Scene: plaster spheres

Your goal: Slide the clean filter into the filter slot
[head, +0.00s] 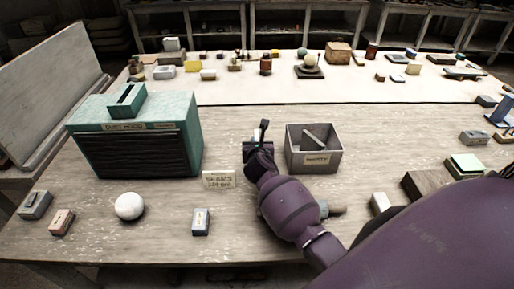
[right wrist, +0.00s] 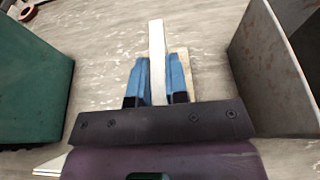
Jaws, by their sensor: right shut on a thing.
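My right gripper (head: 262,132) is between the green dust hood and the grey bin. In the right wrist view its two blue fingers (right wrist: 157,80) are shut on a thin, pale filter (right wrist: 157,45), seen edge-on and reaching beyond the fingertips. In the head view the gripper mostly hides this filter. The dust hood (head: 175,110) stands at the left, with a dark louvred front and a raised filter slot (head: 126,97) on top. The hood's side also shows in the right wrist view (right wrist: 30,85). My left gripper is not in view.
The grey bin (head: 333,160), with a flat piece (head: 318,138) inside, stands right of the gripper. A small sign (head: 219,180) is in front. A white sphere (head: 129,206) and small blocks lie near the front edge. The back strip holds many small objects.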

